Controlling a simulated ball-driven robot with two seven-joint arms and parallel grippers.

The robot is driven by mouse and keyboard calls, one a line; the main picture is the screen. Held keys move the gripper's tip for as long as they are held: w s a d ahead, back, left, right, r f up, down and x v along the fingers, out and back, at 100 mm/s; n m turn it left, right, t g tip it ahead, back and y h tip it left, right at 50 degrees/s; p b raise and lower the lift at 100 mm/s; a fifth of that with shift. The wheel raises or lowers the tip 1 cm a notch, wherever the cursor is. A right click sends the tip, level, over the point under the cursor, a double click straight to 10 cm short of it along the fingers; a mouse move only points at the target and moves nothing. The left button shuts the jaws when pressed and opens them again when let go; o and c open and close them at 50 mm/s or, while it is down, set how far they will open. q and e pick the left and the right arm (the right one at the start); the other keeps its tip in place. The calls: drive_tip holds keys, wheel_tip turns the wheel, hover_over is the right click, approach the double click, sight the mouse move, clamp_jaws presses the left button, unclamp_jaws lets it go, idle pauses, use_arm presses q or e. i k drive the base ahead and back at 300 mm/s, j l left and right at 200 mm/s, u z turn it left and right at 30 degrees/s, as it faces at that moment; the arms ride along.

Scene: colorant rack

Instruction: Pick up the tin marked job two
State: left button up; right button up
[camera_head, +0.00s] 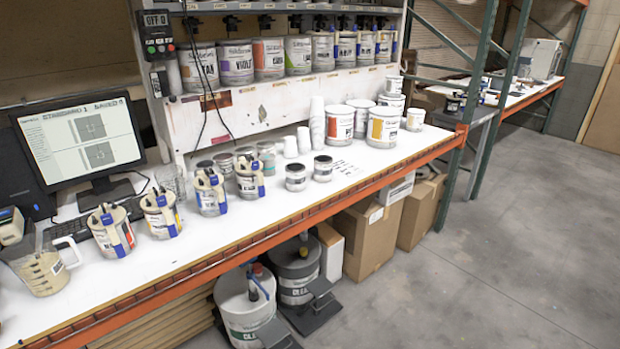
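Two small white tins with dark lids, one at left (296,178) and one at right (323,169), stand upright side by side on the white bench (265,215). Small dark writing is on the bench just right of them. Several tins with blue tape and dark tops stand further left, including one by the keyboard (112,235), one beside it (161,217), and two further back, at left (210,195) and right (249,180). The markings are too small to read, so I cannot tell which tin is job two. Neither of my grippers shows in this view.
Larger cans, including one with a red label (340,127), and stacked white cups (317,122) stand behind. A shelf of tins (236,63) hangs above. A monitor (85,142) and measuring jug (42,268) are at left. An orange beam (290,232) edges the bench; grey floor (500,260) is open at right.

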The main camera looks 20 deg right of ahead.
sight(296, 177)
drive_tip(key=i+l+z, duration=0.3)
drive_tip(key=z, duration=0.15)
drive_tip(key=i+l+z, duration=0.2)
drive_tip(key=i+z, duration=0.25)
drive_tip(key=k, duration=0.1)
